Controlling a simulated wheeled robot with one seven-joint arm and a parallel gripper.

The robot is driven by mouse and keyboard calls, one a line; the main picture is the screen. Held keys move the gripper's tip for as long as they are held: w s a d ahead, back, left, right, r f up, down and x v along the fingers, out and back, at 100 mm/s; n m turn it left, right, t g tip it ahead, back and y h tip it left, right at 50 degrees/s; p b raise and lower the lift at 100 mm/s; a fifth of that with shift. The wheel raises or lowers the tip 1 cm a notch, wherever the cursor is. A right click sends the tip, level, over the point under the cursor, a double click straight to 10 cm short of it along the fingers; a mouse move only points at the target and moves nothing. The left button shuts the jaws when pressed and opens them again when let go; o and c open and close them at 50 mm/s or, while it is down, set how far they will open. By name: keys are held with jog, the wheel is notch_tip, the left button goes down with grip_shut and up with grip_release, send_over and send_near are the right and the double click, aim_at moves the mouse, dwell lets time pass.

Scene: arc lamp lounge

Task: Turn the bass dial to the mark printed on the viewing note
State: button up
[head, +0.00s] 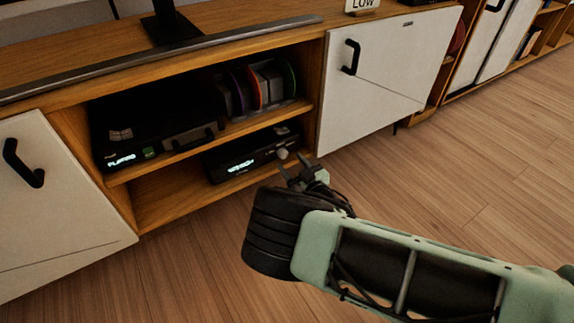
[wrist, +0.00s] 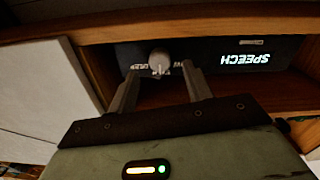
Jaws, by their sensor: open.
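The bass dial is a pale round knob (head: 282,154) on the front of a black audio unit (head: 228,164) on the lower shelf. The unit's lit display reads SPEECH, upside down in the wrist view. There the knob (wrist: 160,61) shows between and just beyond the tips of my gripper (wrist: 160,72). My gripper (head: 292,165) is open, its fingers on either side of the knob; I cannot tell whether they touch it. Small white lettering around the knob is partly hidden. A card reading LOW (head: 363,4) stands on the cabinet top, cut by the frame's upper edge.
A black player (head: 150,135) and several coloured discs or cases (head: 255,88) sit on the upper shelf. White doors (head: 385,65) with black handles flank the open shelves. The wooden floor (head: 465,165) at right is clear.

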aim_at(284, 156)
jog(key=shift+b+x, duration=0.6)
jog(key=shift+x, duration=1.15)
jog(key=c, duration=1)
jog(key=shift+o, duration=0.2)
